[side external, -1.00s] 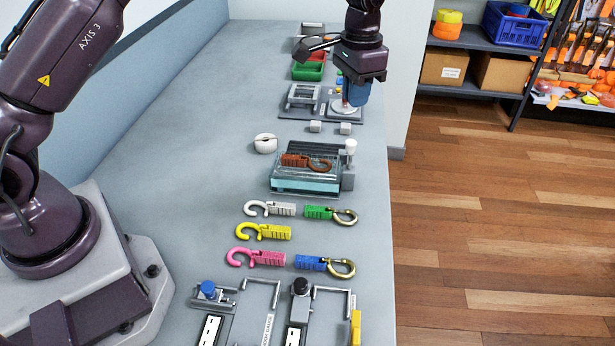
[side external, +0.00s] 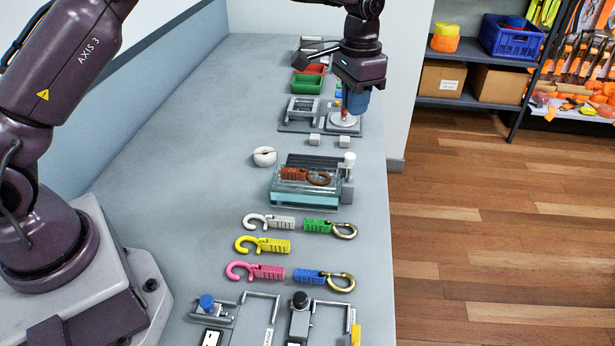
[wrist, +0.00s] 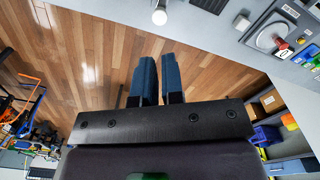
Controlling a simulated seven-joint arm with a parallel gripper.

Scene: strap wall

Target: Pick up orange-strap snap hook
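A snap hook with a rust-orange strap body (side external: 293,173) and a brown hook end lies in a clear teal-edged box (side external: 300,200) in the side external view. A dark ribbed panel (side external: 318,160) shows at the box's far edge. My gripper (side external: 355,107) hangs well beyond the box, above a grey fixture, apart from the hook. In the wrist view, the two blue fingers (wrist: 159,75) have a narrow gap with nothing between them. The wrist view does not show the snap hook. Contact between the fingers and the fixture cannot be judged.
White (side external: 270,222), green (side external: 322,227), yellow (side external: 263,245), pink (side external: 256,271) and blue (side external: 322,279) hooks lie in front of the box. A knobbed post (side external: 349,165) stands at its right. A white round piece (side external: 264,156) lies behind left. The bench's left side is clear.

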